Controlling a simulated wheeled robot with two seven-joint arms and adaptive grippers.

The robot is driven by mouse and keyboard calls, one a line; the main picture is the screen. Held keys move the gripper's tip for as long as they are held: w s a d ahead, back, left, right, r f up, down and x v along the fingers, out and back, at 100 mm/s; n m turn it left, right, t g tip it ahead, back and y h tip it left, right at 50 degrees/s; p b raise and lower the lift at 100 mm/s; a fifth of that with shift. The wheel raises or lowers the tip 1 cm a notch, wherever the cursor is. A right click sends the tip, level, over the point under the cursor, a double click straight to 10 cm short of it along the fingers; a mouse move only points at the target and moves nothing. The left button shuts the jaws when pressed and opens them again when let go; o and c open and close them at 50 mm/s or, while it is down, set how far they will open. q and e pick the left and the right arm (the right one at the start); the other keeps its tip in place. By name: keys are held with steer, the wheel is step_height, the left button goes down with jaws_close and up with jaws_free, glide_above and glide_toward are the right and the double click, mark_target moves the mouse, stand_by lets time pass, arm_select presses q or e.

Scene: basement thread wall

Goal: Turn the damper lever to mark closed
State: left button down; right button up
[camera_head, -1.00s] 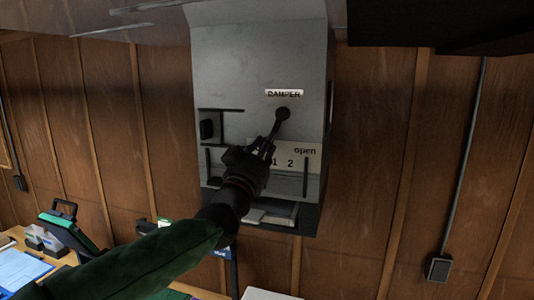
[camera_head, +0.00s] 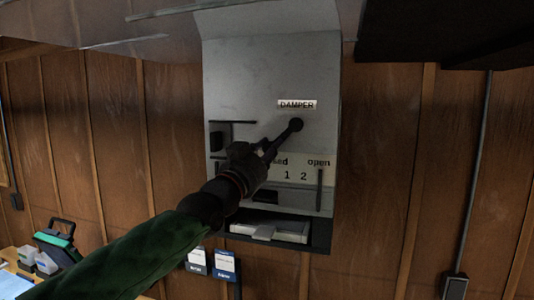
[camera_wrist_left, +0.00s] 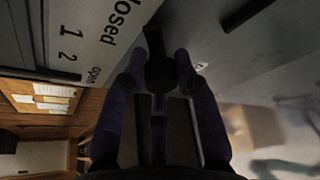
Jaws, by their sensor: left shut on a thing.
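The dark damper lever (camera_head: 282,139) hangs from a round pivot on the grey housing, under the "DAMPER" label (camera_head: 297,105). It slants down and to the left. My left gripper (camera_head: 263,153) is shut on its lower end. In the left wrist view the two fingertips (camera_wrist_left: 160,66) stand on either side of the lever's dark end (camera_wrist_left: 160,74). The pale scale plate (camera_head: 311,174) reads 1, 2 and "open" at right; the "closed" end at left is partly hidden by the gripper. In the wrist view the "closed" mark (camera_wrist_left: 122,20) lies just left of the fingers.
Dark bars stand out from the housing beside the lever, one at left (camera_head: 232,122) and one at right (camera_head: 319,190). An open bay (camera_head: 270,231) lies below. A wood-panelled wall (camera_head: 380,170) surrounds it. A desk with a green-and-black case (camera_head: 58,240) is at lower left.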

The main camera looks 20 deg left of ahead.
arm_select(q)
steer(key=shift+s+a+r, duration=0.2)
steer(key=shift+s+r, duration=0.1)
steer(key=shift+r, duration=0.35)
steer(key=c, duration=1.2)
jaws_free()
steer(key=shift+o, duration=1.1)
steer(key=shift+w+d, duration=0.1)
steer(key=shift+f, duration=0.2)
steer(key=shift+f, duration=0.2)
steer(key=v, duration=1.2)
